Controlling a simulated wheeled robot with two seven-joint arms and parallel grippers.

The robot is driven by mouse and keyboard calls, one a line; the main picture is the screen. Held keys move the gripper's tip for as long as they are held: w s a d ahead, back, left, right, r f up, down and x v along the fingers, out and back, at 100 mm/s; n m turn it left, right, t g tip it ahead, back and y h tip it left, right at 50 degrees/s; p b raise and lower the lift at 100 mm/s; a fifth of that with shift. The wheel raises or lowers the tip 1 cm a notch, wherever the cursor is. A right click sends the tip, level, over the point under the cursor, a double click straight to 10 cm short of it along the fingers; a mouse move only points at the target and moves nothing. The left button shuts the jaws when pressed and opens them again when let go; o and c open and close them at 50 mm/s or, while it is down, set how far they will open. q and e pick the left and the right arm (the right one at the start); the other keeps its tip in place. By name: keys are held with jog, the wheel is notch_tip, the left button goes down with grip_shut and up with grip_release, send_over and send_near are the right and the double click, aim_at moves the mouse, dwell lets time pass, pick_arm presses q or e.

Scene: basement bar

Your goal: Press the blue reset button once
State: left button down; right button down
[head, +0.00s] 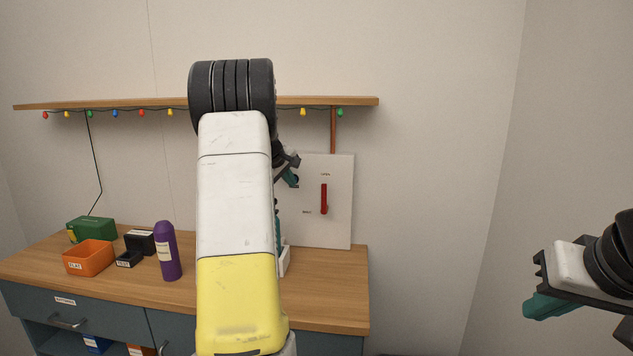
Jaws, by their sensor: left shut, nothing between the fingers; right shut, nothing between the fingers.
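I see no blue reset button in the head view; my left arm covers part of the wall panel and bench. A pale panel (339,217) stands against the wall at the back of the bench, with a red lever (324,198) and small labels. My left gripper (291,178) is partly hidden behind my arm. Its teal fingertip shows in front of the panel's upper left, left of the lever; I cannot tell if it touches. My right gripper (546,304) is shut and empty at the far right, away from the bench.
The wooden bench (325,305) holds a purple bottle (168,252), an orange bin (88,258), a green box (91,229), small black boxes (140,241) and a white holder (285,262) partly behind my arm. A shelf (340,102) with string lights runs above.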

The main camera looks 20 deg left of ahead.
pick_arm(q)
jog(key=shift+s+d, duration=0.2)
jog(key=shift+s, duration=0.55)
jog(key=shift+s+d, duration=0.2)
jog(key=shift+s, duration=0.6)
jog(key=shift+s+d, duration=0.2)
jog(key=shift+s, duration=0.65)
jog(key=shift+s+d, duration=0.2)
jog(key=shift+s, duration=0.6)
jog(key=s+d+r+m+g+h, duration=0.1)
jog(key=s+d+r+m+h, duration=0.2)
jog(key=s+d, duration=0.6)
jog(key=s+d+r+m, duration=0.35)
jog(key=s+d, duration=0.35)
jog(key=d, duration=0.4)
jog(key=s+d+f+m+g, duration=0.1)
jog(key=s+d+f+m, duration=0.1)
jog(key=s, duration=0.6)
jog(key=s+d+f+m, duration=0.3)
jog(key=s+d+m, duration=0.1)
jog(key=s, duration=0.5)
jog(key=shift+s+d+f+m+g, duration=0.15)
jog(key=shift+d+f+m+g, duration=0.25)
jog(key=shift+d, duration=0.3)
